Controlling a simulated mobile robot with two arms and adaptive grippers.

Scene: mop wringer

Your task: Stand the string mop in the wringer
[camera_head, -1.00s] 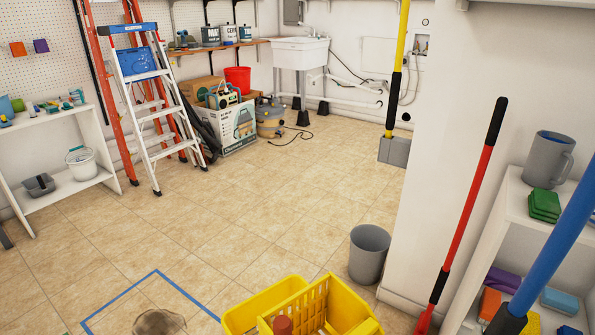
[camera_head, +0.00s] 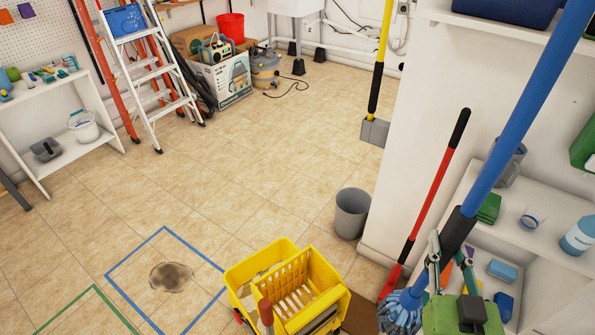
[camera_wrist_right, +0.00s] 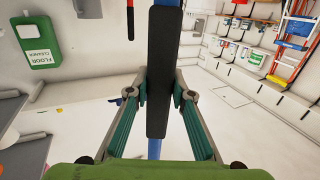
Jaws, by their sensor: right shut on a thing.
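The string mop has a long blue handle (camera_head: 523,108) with a black grip and a blue-white string head (camera_head: 400,314). My right gripper (camera_head: 452,252) is shut on the black grip, also seen between the fingers in the right wrist view (camera_wrist_right: 157,97). The mop leans, its head low at the bottom of the head view, right of the wringer and apart from it. Whether the strings touch the floor is unclear. The yellow wringer (camera_head: 306,268) with slotted walls sits on the yellow bucket (camera_head: 253,266); a red-ended lever stands at its front. My left gripper is out of view.
A grey bin (camera_head: 351,213) stands behind the wringer. A red-handled tool (camera_head: 436,183) leans on the wall beside the white shelf (camera_head: 540,235) at right. A blue tape square (camera_head: 165,232) surrounds a stain (camera_head: 171,277).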

